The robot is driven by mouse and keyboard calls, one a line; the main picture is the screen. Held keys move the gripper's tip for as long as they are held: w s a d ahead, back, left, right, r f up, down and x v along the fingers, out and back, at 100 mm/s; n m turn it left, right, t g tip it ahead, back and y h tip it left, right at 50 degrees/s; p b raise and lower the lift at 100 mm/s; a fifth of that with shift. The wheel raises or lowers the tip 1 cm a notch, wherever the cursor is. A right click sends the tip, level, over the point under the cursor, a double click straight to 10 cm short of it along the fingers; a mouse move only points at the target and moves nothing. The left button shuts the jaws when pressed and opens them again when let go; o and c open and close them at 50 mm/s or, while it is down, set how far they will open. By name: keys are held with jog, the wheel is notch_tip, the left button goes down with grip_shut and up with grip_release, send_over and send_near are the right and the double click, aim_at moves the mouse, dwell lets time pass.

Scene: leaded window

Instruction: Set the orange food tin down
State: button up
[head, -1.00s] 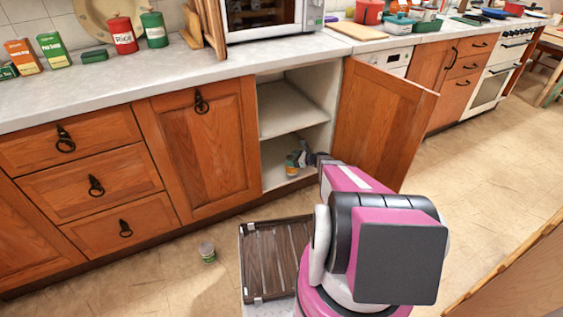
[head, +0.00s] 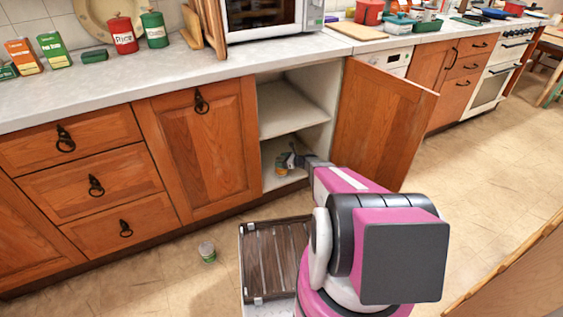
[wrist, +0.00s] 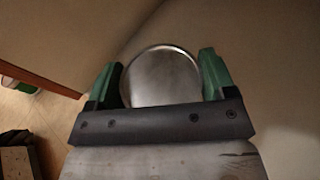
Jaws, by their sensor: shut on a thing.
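The orange food tin (head: 281,168) is inside the open lower cupboard, low in its bottom compartment. My gripper (head: 289,160) reaches in through the doorway and is shut on the tin. In the wrist view the tin's round metal end (wrist: 162,76) sits between the two green fingers of my gripper (wrist: 161,80). The tin looks about upright in the head view. I cannot tell whether its base touches the cupboard floor.
The cupboard's middle shelf (head: 290,110) is empty and lies above my gripper. The open door (head: 385,120) stands to the right of my arm. The compartment's bottom (head: 285,182) looks otherwise clear.

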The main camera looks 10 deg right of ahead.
jog(key=o, duration=1.2)
jog(key=shift+f, duration=0.15)
